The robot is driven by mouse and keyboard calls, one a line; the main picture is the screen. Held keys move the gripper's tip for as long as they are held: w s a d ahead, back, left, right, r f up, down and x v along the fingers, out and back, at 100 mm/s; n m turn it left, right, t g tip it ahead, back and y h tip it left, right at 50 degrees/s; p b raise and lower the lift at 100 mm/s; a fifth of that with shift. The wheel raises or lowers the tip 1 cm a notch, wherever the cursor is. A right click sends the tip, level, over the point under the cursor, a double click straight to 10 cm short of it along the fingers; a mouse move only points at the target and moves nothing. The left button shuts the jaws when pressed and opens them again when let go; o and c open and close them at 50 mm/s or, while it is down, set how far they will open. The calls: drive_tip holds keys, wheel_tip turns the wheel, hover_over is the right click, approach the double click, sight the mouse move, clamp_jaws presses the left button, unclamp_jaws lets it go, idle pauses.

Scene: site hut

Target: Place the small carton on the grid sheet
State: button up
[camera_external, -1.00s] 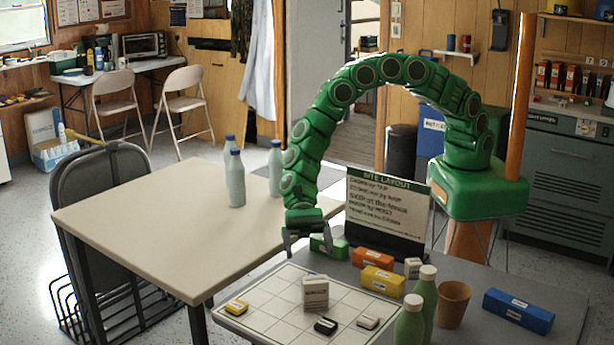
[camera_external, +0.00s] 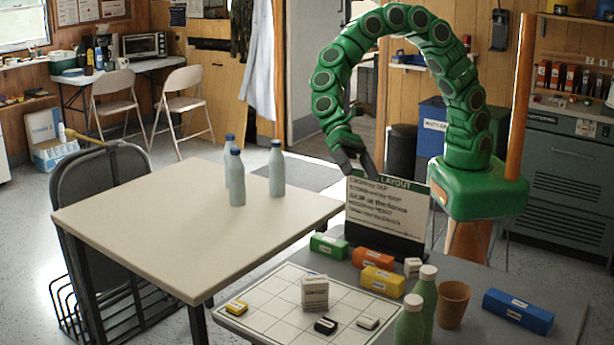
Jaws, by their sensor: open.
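The small carton (camera_external: 315,293), pale with a printed band, stands upright on the white grid sheet (camera_external: 262,322), near its middle. Nothing of mine touches it. My gripper (camera_external: 360,172) is open and empty, high up at the top left corner of the sign, well above and behind the sheet. Its fingers point down and are partly blurred into the dark sign and background.
A yellow block (camera_external: 237,307), a black block (camera_external: 325,325) and a small white block (camera_external: 367,322) also lie on the sheet. Behind it are a green box (camera_external: 328,246), an orange box (camera_external: 372,257) and the sign (camera_external: 385,210). Green bottles (camera_external: 410,325) stand at right.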

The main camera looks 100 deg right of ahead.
drive_tip(key=s+d+r+n+h, duration=0.2)
drive_tip(key=s+d+n+h, duration=0.1)
drive_tip(key=s+d, duration=0.8)
drive_tip(key=s+d+r+n+t+h, duration=0.1)
drive_tip(key=s+d+r+n+h, duration=0.1)
drive_tip(key=s+d, duration=0.9)
drive_tip(key=s+d+r+n+h, duration=0.3)
drive_tip(key=s+d+h, duration=0.3)
drive_tip(key=s+d, duration=0.5)
drive_tip(key=d+n, duration=0.1)
drive_tip(key=d, duration=0.3)
drive_tip(key=shift+d+n, duration=0.15)
drive_tip(key=shift+n, duration=0.15)
